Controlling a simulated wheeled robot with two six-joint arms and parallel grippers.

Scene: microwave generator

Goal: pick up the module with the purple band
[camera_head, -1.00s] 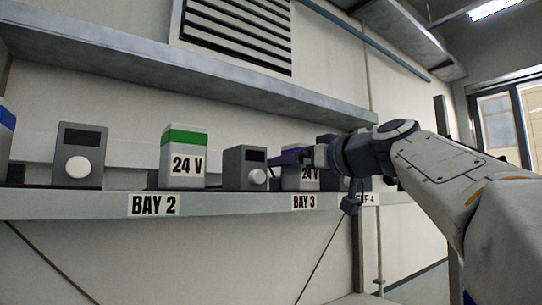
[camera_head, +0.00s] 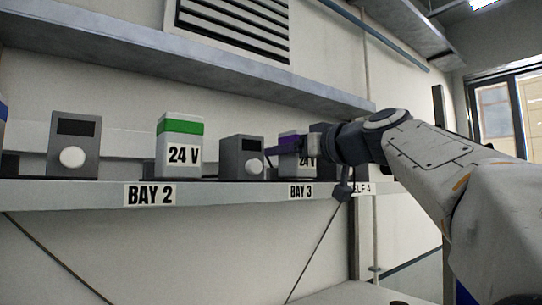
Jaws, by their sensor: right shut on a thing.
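The module with the purple band (camera_head: 289,143) is at bay 3 on the shelf, a pale box marked 24 V with purple near its top. My right gripper (camera_head: 291,149) reaches in from the right and is shut on this module, with a dark finger across its front. The gripper and wrist hide the module's right part. I cannot tell whether its base touches the shelf. My left gripper is not in view.
The shelf (camera_head: 70,194) carries a green-banded 24 V module (camera_head: 180,146) at bay 2 and grey boxes with white knobs (camera_head: 75,145) and (camera_head: 241,157). Another grey shelf (camera_head: 190,75) runs above. A blue-banded thing shows at the left edge.

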